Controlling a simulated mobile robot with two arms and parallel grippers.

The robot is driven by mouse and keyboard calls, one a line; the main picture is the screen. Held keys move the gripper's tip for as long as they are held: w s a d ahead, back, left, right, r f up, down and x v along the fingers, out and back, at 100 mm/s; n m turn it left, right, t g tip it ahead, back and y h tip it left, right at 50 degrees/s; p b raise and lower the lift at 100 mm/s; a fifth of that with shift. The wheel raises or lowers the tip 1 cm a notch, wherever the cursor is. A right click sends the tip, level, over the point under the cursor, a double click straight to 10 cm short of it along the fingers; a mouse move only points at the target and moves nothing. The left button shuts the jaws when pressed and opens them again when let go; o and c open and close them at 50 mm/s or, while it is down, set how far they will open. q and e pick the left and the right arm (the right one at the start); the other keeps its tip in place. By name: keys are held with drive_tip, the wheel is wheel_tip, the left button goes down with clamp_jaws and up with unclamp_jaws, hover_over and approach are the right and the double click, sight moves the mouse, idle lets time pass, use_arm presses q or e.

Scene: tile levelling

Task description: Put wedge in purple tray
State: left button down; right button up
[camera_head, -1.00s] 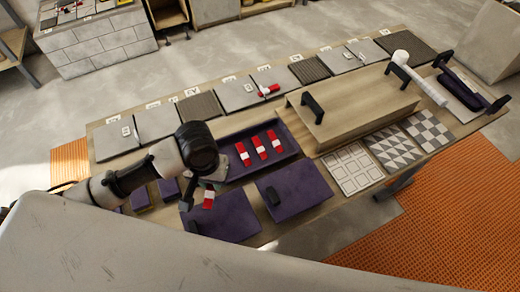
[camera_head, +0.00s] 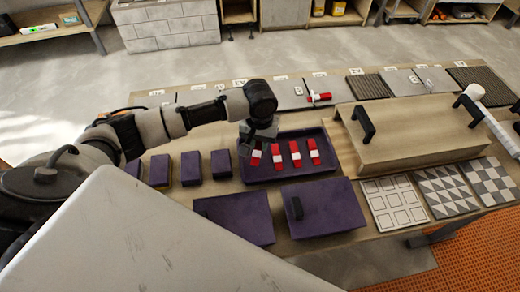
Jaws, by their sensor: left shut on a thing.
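The purple tray (camera_head: 262,177) lies in the middle of the table. Three red and white wedges stand in a row inside it: one on the left (camera_head: 277,156), one in the middle (camera_head: 295,154) and one on the right (camera_head: 314,152). My left gripper (camera_head: 257,149) is over the left end of the tray and is shut on another red and white wedge (camera_head: 256,158). The gripper partly hides this wedge, and I cannot tell whether it touches the tray floor. Another red wedge (camera_head: 320,97) lies on a grey tile at the back. My right gripper is not in view.
Two purple panels (camera_head: 235,218) lie in front of the tray, one with a black handle. Several purple blocks (camera_head: 191,168) stand to its left. A wooden box with black handles (camera_head: 410,130) stands close on the right. Patterned tiles (camera_head: 393,203) lie front right.

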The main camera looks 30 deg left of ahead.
sight(259, 150)
use_arm(q)
drive_tip(key=shift+w+f, duration=0.1)
drive_tip(key=shift+f, duration=2)
drive_tip(key=shift+f, duration=0.15)
drive_tip(key=c, duration=1.3)
unclamp_jaws()
wheel_tip(259, 150, up, 12)
drive_tip(key=shift+r, duration=0.2)
